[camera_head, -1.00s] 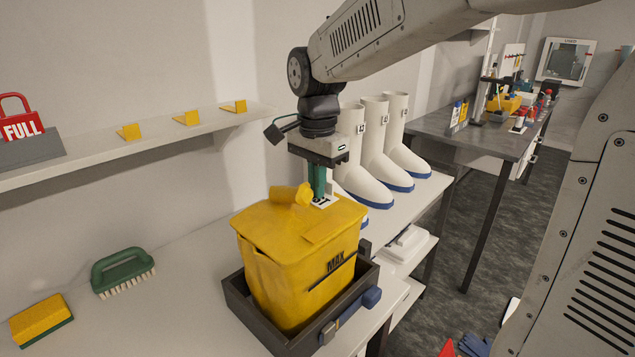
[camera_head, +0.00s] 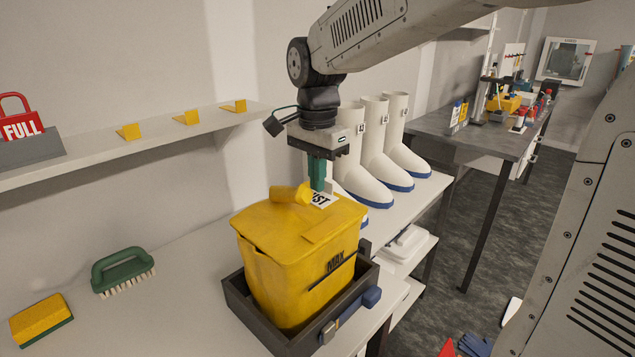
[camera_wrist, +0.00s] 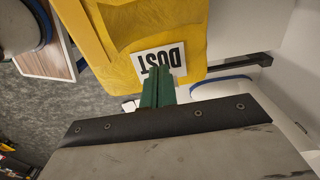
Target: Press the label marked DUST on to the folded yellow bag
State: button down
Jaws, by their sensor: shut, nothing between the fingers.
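The folded yellow bag (camera_head: 292,262) stands upright in a dark tray (camera_head: 240,300) on the bench, with a MAX line on its front. The white label (camera_head: 322,201) marked DUST lies flat on the bag's top, near its back right edge. The label also shows in the wrist view (camera_wrist: 158,60), with its letters upside down. My gripper (camera_head: 318,188) is shut and empty, with its green fingers pointing down just above the label. In the wrist view the fingertips (camera_wrist: 158,76) overlap the label's edge. I cannot tell whether they touch it.
White boots with blue soles (camera_head: 375,165) stand close behind and right of my gripper. A green brush (camera_head: 122,270) and a yellow sponge (camera_head: 40,320) lie on the bench at left. A wall shelf (camera_head: 100,158) carries yellow brackets and a red FULL sign.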

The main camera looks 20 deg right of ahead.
jog(key=shift+r, duration=2.75)
jog(key=shift+n, duration=0.4)
jog(key=s+f+n, duration=0.2)
jog(key=s+n, duration=0.1)
jog(key=s+f+n, duration=0.1)
jog(key=n, duration=0.1)
jog(key=shift+s+d, duration=0.15)
jog(key=shift+d, duration=0.1)
jog(key=s+d+f+n, duration=0.1)
jog(key=s+f+n, duration=0.1)
jog(key=s, duration=0.8)
jog(key=s+d+f+n+t, duration=0.1)
jog(key=s+f+n, duration=0.2)
jog(key=s, duration=0.6)
jog(key=n, duration=0.2)
jog(key=shift+s+d+n, duration=0.3)
jog(key=shift+s+d, duration=0.05)
